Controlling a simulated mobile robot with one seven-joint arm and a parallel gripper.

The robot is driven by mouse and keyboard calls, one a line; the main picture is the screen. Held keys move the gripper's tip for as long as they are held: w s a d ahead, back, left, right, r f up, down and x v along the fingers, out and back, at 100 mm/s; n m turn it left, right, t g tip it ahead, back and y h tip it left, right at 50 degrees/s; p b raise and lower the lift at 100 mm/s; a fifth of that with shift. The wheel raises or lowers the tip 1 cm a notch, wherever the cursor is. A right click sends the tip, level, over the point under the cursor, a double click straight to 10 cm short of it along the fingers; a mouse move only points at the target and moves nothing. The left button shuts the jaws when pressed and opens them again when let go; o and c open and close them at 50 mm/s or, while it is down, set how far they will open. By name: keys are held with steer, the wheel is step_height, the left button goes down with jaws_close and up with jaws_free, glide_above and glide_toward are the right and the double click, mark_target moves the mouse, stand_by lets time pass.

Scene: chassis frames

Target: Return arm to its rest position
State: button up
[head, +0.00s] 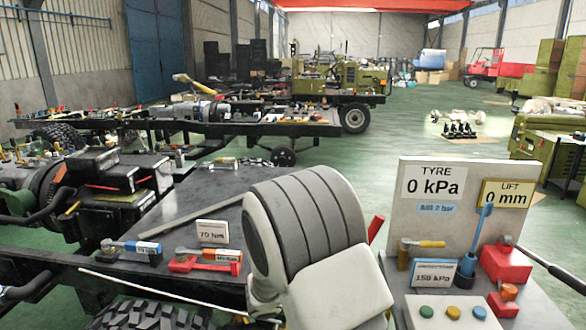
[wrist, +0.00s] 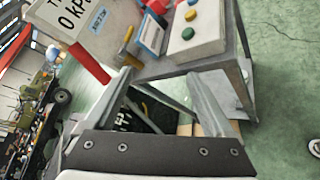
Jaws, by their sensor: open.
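My gripper (wrist: 160,75) shows in the wrist view with its two grey fingers spread apart and nothing between them. It points toward the test stand, whose grey panel and button box (wrist: 195,35) lie beyond the fingertips. In the head view my white and dark grey arm is folded up large at the bottom centre, and it hides the gripper. The arm stands between the dark workbench (head: 190,205) on the left and the stand's upright panel (head: 470,155) on the right.
The stand carries a TYRE sign (head: 433,182) reading 0 kPa, a LIFT sign (head: 507,193) reading 0 mm, a blue tool (head: 468,265) and red blocks. A red handle (wrist: 90,63) sits close to the left finger. Green floor (head: 400,140) is open behind.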

steer(key=s+d+r+m+g+y+p, duration=0.1)
steer(key=s+d+r+m+g+y, duration=0.2)
steer(key=s+r, duration=0.35)
steer(key=s+d+r+m+g+y+p, duration=0.1)
steer(key=s+d+r+m+g+y, duration=0.15)
steer(key=s+r+m, duration=0.4)
steer(key=s+a+r+m+t+y+p, duration=0.1)
steer(key=s+a+r+m+t+y, duration=0.1)
steer(key=s, duration=0.4)
steer(key=s+a+r+m+t+y+p, duration=0.1)
steer(key=s+a+r+m+t+y, duration=0.1)
steer(key=s, duration=0.5)
step_height(320, 180, up, 3)
steer(key=a+t+y, duration=0.1)
steer(key=y, duration=0.2)
steer(key=shift+f, duration=0.15)
steer(key=shift+c, duration=0.3)
